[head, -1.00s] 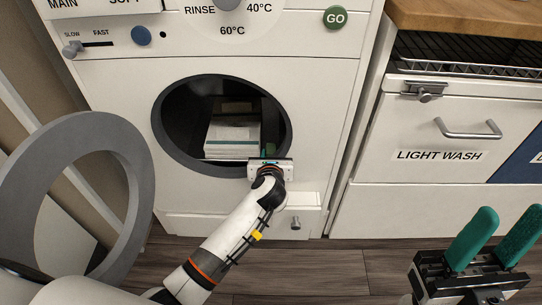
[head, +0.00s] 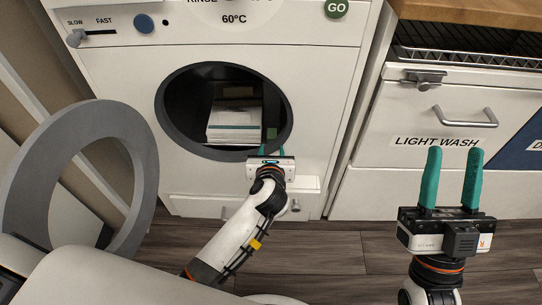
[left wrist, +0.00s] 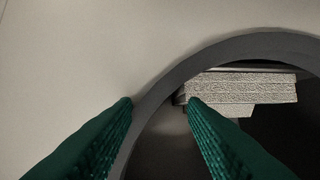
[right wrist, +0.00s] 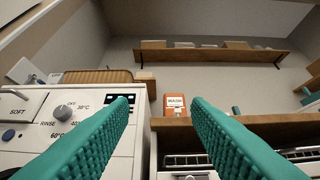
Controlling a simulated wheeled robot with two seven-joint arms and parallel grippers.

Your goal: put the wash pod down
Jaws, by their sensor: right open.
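I cannot make out a wash pod for certain in any view. A small dark green patch (head: 271,133) shows inside the washer opening beside a pale stack (head: 235,122); I cannot tell what it is. My left gripper (head: 272,151) is at the lower right rim of the round opening (head: 170,135). Its fingers (left wrist: 160,102) are apart with nothing between them in the left wrist view, where the stack (left wrist: 240,88) shows beyond. My right gripper (head: 452,152) is raised, fingers up, in front of the light wash drawer (head: 385,160). It is open and empty.
The round washer door (head: 25,175) hangs open at the left. A wooden counter (head: 480,22) tops the cabinet at the right. An orange and white box marked WASH (right wrist: 175,104) stands on the counter in the right wrist view. Floor between the arms is clear.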

